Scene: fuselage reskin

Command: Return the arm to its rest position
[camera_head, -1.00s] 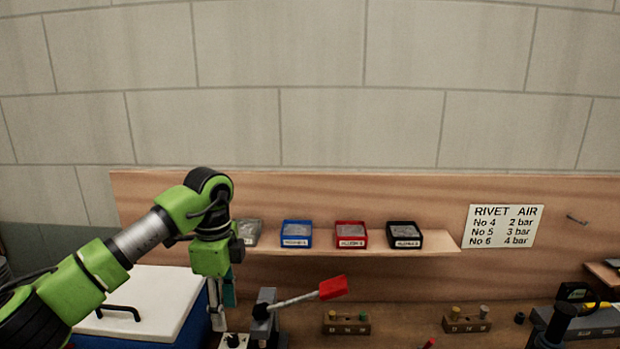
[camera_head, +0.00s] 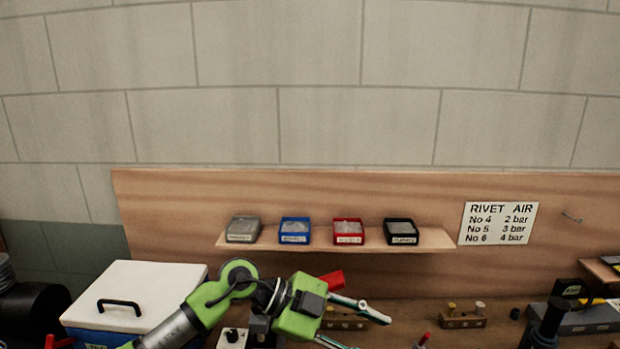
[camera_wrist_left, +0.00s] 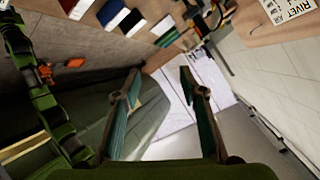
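My left gripper (camera_head: 370,334) is in the lower middle of the head view, at the end of my green left arm. It points right and a little down, over the front of the bench. Its two fingers are spread apart with nothing between them. In the left wrist view the fingers (camera_wrist_left: 160,72) are also apart and empty.
A red lever handle (camera_head: 332,280) shows just behind my left gripper. A white-lidded blue box (camera_head: 150,285) stands left of it. A shelf (camera_head: 340,246) holds several small bins. Rivet blocks (camera_head: 465,322) and a dark tool (camera_head: 553,322) stand to the right.

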